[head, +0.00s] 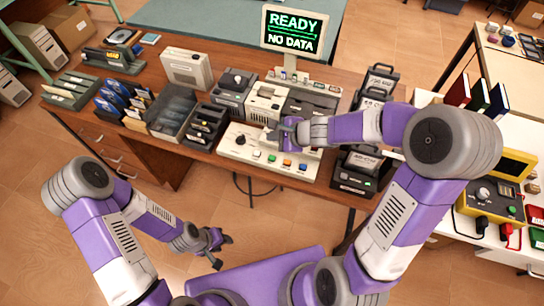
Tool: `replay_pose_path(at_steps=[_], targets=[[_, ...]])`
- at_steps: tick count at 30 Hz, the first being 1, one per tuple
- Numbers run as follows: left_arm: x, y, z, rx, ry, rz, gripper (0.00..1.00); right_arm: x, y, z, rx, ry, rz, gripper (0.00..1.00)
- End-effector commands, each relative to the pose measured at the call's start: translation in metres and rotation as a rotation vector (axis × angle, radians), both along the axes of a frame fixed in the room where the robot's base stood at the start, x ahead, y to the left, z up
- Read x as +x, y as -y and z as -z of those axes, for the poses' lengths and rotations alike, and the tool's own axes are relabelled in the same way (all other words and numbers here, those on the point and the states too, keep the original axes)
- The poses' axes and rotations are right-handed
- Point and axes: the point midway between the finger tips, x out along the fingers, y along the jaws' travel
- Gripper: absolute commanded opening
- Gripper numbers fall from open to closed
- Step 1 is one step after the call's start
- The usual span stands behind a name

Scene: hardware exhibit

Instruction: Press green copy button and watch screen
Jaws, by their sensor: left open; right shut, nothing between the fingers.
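The screen (291,33) stands at the back of the desk and reads "READY" in green and "NO DATA" in white. A white control panel (228,149) lies at the desk's front edge with a row of small coloured buttons. My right gripper (279,133) is shut and empty, over the back part of the panel, behind the button row. Contact with the panel cannot be told. My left gripper (223,252) is open and empty, low in front of the desk.
Grey and white devices (266,103) stand close behind the panel. Stacked dark units (357,170) stand to its right, and disk holders (122,98) to its left. A white bench (460,225) with a yellow tester (490,200) is at the right. Floor is clear at the lower left.

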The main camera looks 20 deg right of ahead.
Motion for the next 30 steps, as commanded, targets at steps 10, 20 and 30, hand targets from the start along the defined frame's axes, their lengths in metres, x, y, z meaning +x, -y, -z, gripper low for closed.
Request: replay_pose_path(at_steps=[10,20,30], targets=[[0.000,0.000,0.023,0.000,0.000,0.000,0.43,0.000,0.000,0.025,0.000,-0.002,0.000,0.00],[0.000,0.000,0.065,0.000,0.000,0.000,0.43,0.000,0.000,0.070,-0.001,-0.003,-0.001,0.00],[0.000,0.000,0.086,0.000,0.000,0.000,0.43,0.000,0.000,0.089,-0.001,-0.001,-0.001,0.00]])
